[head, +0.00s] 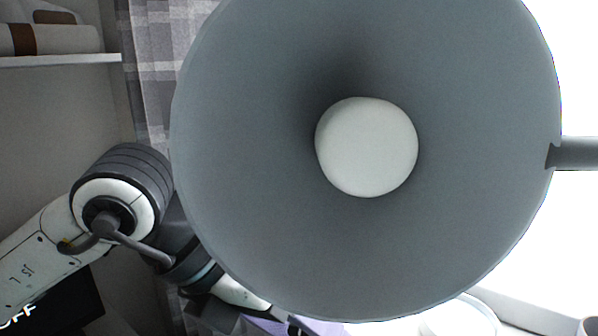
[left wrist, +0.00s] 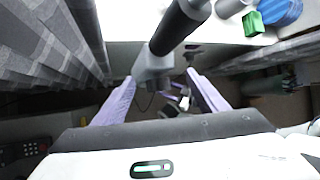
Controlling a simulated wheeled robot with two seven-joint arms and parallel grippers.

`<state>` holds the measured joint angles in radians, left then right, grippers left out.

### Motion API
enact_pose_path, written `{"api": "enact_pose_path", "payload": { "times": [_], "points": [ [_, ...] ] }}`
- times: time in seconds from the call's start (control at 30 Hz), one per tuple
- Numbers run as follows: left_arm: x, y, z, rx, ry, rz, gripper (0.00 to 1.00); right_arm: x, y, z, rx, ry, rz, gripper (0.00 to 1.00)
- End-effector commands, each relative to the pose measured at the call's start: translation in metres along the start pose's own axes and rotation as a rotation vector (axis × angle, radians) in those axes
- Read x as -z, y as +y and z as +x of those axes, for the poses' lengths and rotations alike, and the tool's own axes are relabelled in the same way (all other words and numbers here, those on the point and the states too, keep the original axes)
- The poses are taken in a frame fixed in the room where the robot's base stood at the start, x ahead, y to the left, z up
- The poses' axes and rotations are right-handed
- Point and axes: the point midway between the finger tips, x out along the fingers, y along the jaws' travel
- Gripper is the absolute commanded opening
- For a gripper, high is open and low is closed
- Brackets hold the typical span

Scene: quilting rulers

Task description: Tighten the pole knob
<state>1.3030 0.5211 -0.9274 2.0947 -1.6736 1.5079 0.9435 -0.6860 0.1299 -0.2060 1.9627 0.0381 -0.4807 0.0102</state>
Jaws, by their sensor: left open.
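In the left wrist view a black pole (left wrist: 180,27) runs down from the top into a grey collar-like block (left wrist: 150,68). I cannot tell which part of it is the knob. My left gripper (left wrist: 159,77) is open, with one purple finger on each side of the block's lower end. I cannot tell whether either finger touches it. In the head view my left arm comes in from the left, and its hand is mostly hidden behind a large grey lamp shade (head: 240,180) with a white bulb (head: 367,147). My right gripper is not in view.
The lamp shade fills most of the head view, with its arm (head: 578,152) at the right. A plaid curtain (head: 160,75) hangs behind. A shelf (head: 60,60) is at upper left. A green block (left wrist: 254,24) and a blue round thing (left wrist: 282,11) lie beyond the pole.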

Motion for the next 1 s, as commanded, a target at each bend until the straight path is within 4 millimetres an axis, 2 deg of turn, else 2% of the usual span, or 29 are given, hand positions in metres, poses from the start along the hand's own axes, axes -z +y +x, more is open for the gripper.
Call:
{"api": "enact_pose_path", "payload": {
  "times": [0.1,0.53,0.7,1.0],
  "points": [
    [-0.002,0.0,-0.015,-0.003,-0.003,-0.001,0.66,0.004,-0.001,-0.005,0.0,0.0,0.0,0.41],
    [-0.002,0.001,-0.057,-0.005,-0.002,-0.001,0.66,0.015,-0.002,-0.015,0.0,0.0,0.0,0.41],
    [-0.001,0.001,-0.064,-0.004,0.0,-0.001,0.66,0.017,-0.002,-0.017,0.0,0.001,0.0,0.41],
    [-0.001,0.001,-0.065,0.0,0.0,-0.006,0.66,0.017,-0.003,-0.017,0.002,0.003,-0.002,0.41]
  ]
}}
